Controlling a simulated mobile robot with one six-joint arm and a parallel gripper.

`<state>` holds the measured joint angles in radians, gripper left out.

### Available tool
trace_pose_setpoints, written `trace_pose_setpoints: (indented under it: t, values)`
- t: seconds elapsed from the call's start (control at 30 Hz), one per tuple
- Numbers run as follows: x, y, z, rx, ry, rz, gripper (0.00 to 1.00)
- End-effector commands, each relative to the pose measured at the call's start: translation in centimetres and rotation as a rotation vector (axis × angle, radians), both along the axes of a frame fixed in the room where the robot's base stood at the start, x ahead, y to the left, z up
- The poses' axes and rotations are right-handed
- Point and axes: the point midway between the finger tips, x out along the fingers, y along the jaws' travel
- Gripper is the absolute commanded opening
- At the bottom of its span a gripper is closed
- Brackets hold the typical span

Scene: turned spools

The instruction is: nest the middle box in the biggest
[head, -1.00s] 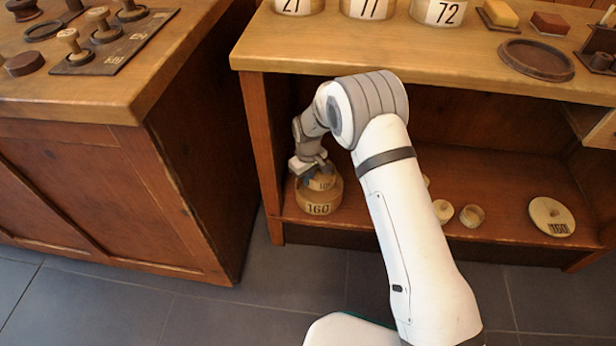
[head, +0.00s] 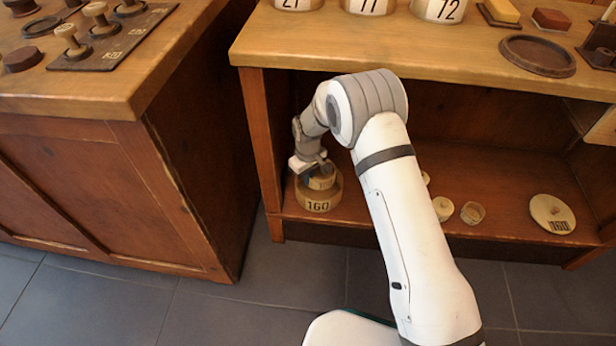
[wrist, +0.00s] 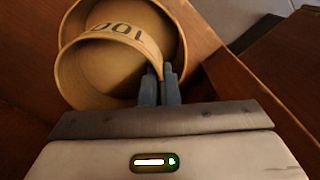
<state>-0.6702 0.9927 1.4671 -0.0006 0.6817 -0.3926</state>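The biggest box, a round wooden tub marked 160 (head: 318,206), stands at the left end of the lower shelf. The middle box (head: 321,183), marked 100 in the wrist view (wrist: 118,38), sits partly down inside its mouth. My gripper (head: 318,168) is above them, its two fingers closed on the middle box's wall. In the wrist view my gripper (wrist: 160,72) pinches the rim, and the biggest box's wall (wrist: 176,30) shows behind. I cannot tell whether the middle box touches the bottom.
A round lid marked 160 (head: 552,214) lies at the shelf's right. Small pale wooden pieces, including a little cup (head: 473,213), are near the middle, partly behind my arm. The cabinet's left post (head: 262,150) and the worktop (head: 400,55) close in the space.

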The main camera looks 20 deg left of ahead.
Motion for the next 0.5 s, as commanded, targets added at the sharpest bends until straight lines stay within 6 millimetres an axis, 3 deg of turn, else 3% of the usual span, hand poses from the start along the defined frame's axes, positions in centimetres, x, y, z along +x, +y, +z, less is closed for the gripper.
trace_pose_setpoints:
  t: [0.5]
  values:
    - [-0.04,0.07,-0.80,0.000,0.000,0.001,0.00]
